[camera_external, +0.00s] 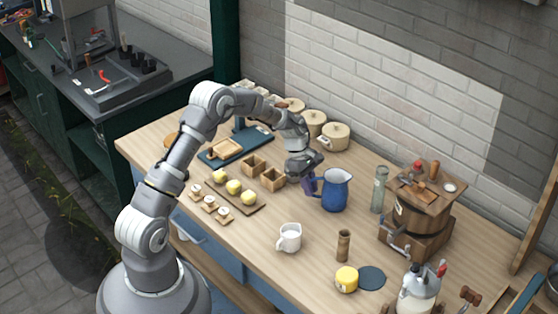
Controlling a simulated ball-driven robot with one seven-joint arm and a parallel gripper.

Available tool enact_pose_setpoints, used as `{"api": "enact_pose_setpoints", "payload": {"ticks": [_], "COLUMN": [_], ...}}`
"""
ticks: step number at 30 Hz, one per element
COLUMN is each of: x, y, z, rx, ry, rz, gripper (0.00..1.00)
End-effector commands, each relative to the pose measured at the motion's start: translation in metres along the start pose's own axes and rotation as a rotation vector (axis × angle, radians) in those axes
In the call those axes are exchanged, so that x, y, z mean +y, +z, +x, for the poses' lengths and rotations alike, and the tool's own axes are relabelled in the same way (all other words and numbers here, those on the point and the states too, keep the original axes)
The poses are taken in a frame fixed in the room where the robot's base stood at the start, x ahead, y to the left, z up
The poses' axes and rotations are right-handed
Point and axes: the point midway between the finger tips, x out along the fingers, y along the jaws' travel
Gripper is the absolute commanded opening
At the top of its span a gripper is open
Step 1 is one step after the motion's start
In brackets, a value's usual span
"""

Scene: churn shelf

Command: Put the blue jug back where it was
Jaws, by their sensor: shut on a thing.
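The blue jug (335,192) stands upright on the wooden table, with a paler blue rim and a handle on its left side. My gripper (312,182) is at the jug's left side, by the handle, and is shut on it. The fingers are small and partly hidden here, so the exact grip on the handle is hard to make out. I cannot tell whether the jug's base touches the table.
Wooden boxes (272,180) and a tray of yellow pieces (240,204) lie left. Lidded pots (335,137) stand behind.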

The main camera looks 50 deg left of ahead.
Motion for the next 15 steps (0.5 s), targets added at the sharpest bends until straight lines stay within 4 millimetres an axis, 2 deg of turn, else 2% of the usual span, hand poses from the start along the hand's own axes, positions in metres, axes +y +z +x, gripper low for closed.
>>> {"api": "enact_pose_setpoints", "payload": {"ticks": [1, 2, 4, 5, 15], "x": [0.0001, -0.0001, -0.0001, -0.0001, 0.0001], "y": [-0.0003, -0.0005, -0.0004, -0.0004, 0.0006], "z": [0.0016, 0.0014, 0.0013, 0.0012, -0.0039], "rx": [0.0, 0.0, 0.0, 0.0, 0.0], "ry": [0.0, -0.001, -0.001, -0.001, 0.001], "rz": [0.0, 0.0, 0.0, 0.0, 0.0], "gripper": [0.0, 0.23, 0.39, 0.42, 0.42]}}
